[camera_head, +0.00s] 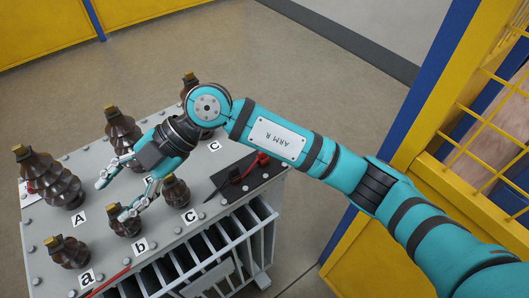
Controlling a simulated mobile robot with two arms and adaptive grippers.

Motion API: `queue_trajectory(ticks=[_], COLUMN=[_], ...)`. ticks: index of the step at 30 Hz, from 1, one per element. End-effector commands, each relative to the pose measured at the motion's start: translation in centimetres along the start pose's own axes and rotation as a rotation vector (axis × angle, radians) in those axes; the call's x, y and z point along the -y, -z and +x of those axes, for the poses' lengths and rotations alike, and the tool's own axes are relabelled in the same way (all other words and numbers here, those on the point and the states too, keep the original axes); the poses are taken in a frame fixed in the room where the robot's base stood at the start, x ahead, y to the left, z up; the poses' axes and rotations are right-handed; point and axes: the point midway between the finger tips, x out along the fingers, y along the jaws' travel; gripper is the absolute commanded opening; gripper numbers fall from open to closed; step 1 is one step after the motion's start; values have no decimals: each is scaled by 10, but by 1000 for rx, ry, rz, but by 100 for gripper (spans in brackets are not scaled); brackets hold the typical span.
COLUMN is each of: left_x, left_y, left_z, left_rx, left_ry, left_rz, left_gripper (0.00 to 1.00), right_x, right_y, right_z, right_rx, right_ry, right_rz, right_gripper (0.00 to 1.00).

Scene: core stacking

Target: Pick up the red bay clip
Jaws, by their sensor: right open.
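A red clip (261,160) lies on a dark pad (246,194) at the right end of the grey transformer top. A black clip (234,174) lies beside it on the left. My right gripper (112,198) is open and empty, above the transformer top among the brown bushings. It is to the left of the red clip and well apart from it. My left gripper is not in view.
Several brown ribbed bushings stand on the transformer top (176,218); a tall one (48,178) is at the left. A thin red rod or cable (108,281) lies at the front edge. A yellow and blue fence (402,160) stands at the right.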

Motion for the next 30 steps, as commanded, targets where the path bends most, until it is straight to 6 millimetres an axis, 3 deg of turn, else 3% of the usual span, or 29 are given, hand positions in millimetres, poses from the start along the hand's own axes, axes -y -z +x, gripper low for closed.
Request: queue_trajectory(ticks=[2,3,6,9,13,15,19,30], left_x=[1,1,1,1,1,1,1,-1], left_y=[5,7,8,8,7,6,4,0], left_z=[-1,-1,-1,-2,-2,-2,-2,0], left_rx=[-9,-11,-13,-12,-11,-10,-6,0], left_ry=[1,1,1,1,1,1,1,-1], left_rz=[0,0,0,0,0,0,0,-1], left_gripper=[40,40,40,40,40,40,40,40], right_x=[22,31,43,45,43,44,55,100], right_y=[-44,-67,-109,-128,-134,-136,-150,-213], right_z=[-16,-32,-87,-143,-188,-197,-197,-186], right_rx=[274,421,779,1073,1298,1346,1356,1353], right_ry=[212,297,439,494,504,504,507,508], right_rz=[50,92,206,312,399,421,430,428], right_gripper=[51,51,51,51,51,51,51,51])
